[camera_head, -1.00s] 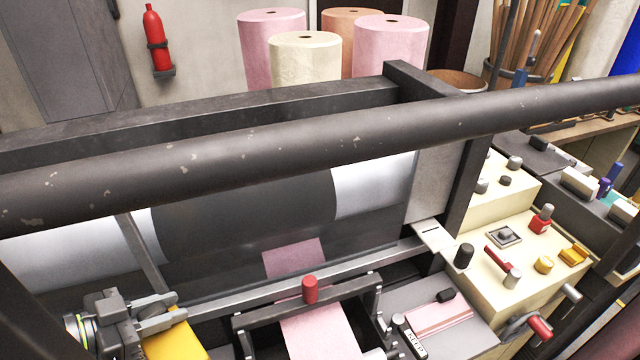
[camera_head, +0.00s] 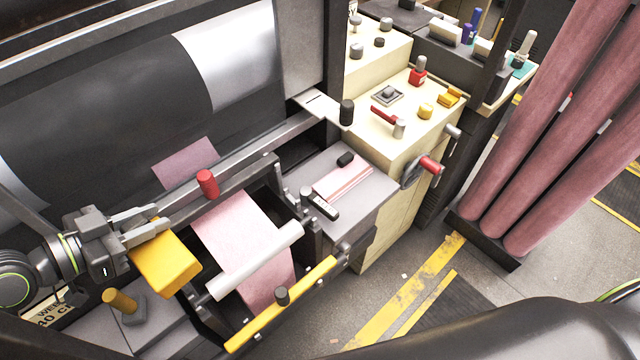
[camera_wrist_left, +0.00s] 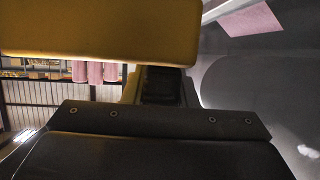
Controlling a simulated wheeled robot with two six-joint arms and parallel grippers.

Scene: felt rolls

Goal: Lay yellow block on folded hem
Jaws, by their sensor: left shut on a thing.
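The yellow block (camera_head: 166,264) hangs in my left gripper (camera_head: 146,222) at the left of the head view, beside the pink felt web. My left gripper is shut on the block. In the left wrist view the block (camera_wrist_left: 95,30) fills the upper left. A folded pink felt piece (camera_head: 343,184), which looks like the folded hem, lies flat on a grey side table (camera_head: 370,200), right of the web and apart from the block. A small black knob sits at its far edge. My right gripper is not in view.
Between block and side table are the pink web (camera_head: 235,235), a white roller (camera_head: 256,262), a red knob (camera_head: 207,183) and a yellow bar (camera_head: 280,306). A cream control box (camera_head: 400,130) with knobs stands behind the side table. Tall pink rolls (camera_head: 545,140) stand at right.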

